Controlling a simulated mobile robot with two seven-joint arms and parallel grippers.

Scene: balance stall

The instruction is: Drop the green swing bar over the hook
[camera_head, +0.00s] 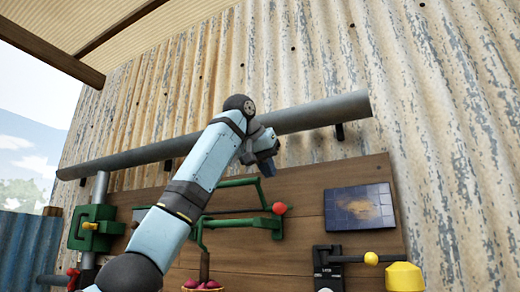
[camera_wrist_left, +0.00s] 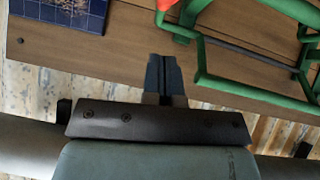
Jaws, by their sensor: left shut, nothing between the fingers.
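The green swing bar (camera_head: 240,222), with a red ball (camera_head: 279,208) at its right end, is on the wooden board, part of a green frame. It also shows in the left wrist view as green bars (camera_wrist_left: 245,92) at the right. My left gripper (camera_head: 267,166) is above the red ball, apart from the bar. In the left wrist view its fingers (camera_wrist_left: 163,62) are shut together and empty, left of the green bars. My arm hides part of the frame's left side. I cannot single out the hook. My right gripper is not in view.
A grey pipe (camera_head: 320,112) crosses above the wooden board (camera_head: 305,205), behind my arm. A dark blue panel (camera_head: 360,207) is at the right. Below it are a black latch (camera_head: 326,270) and a yellow block (camera_head: 404,277). A green box (camera_head: 84,240) is at the left.

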